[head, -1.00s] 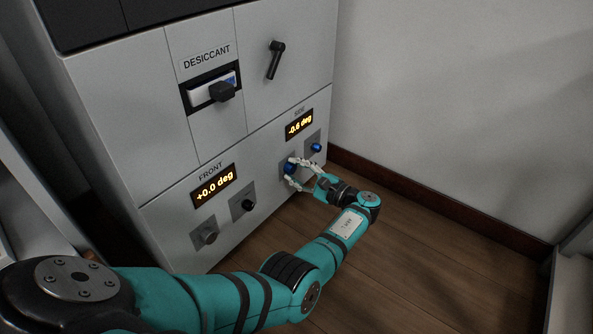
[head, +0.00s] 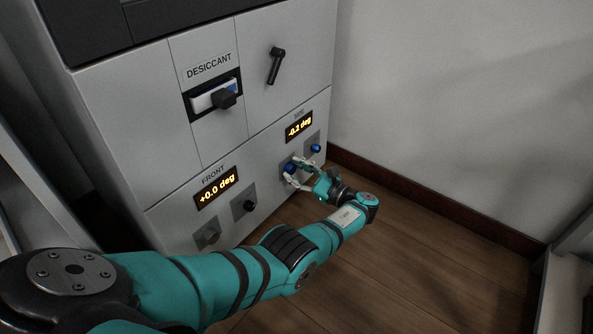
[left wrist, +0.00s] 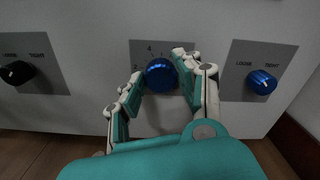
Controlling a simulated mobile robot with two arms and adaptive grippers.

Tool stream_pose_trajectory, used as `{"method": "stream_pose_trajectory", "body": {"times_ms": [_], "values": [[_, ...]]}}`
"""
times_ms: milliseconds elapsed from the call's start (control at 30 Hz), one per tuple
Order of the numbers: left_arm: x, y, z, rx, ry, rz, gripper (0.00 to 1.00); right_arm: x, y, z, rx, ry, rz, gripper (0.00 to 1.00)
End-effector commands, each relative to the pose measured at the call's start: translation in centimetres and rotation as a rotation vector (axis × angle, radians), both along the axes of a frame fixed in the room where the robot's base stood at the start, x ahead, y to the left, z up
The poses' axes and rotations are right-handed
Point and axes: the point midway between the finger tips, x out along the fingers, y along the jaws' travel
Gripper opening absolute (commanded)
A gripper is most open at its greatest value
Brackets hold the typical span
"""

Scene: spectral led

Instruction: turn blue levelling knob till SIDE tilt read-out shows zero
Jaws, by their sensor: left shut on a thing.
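The blue levelling knob (head: 290,168) is on a grey plate low on the cabinet's right part. In the left wrist view the knob (left wrist: 161,74) sits between my fingers, with dial marks above it. My left gripper (head: 291,172) is shut on it, one finger on either side. The SIDE tilt read-out (head: 299,127) above the knob appears to show -0.2 deg in orange digits. Its label is hard to read. My right gripper is not in view.
A smaller blue knob marked LOOSE and TIGHT (left wrist: 262,82) is just right of my gripper. The wall is close on the right; open wooden floor (head: 430,260) lies in front.

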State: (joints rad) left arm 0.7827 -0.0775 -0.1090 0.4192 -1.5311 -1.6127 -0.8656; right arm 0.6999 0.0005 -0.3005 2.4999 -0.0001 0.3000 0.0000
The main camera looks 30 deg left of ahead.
Motion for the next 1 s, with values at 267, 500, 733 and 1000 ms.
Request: {"method": "stream_pose_trajectory", "body": {"times_ms": [267,500,733,1000], "values": [[-0.04,0.05,-0.06,0.001,0.020,0.002,0.02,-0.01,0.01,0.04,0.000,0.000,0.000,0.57],[-0.04,0.06,-0.06,0.001,0.018,0.002,0.37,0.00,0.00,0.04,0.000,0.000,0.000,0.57],[-0.02,0.04,-0.04,0.001,0.018,0.001,0.57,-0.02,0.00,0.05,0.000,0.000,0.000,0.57],[0.00,-0.48,-0.02,0.000,0.017,0.000,0.57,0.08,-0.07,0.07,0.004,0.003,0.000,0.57]]}}
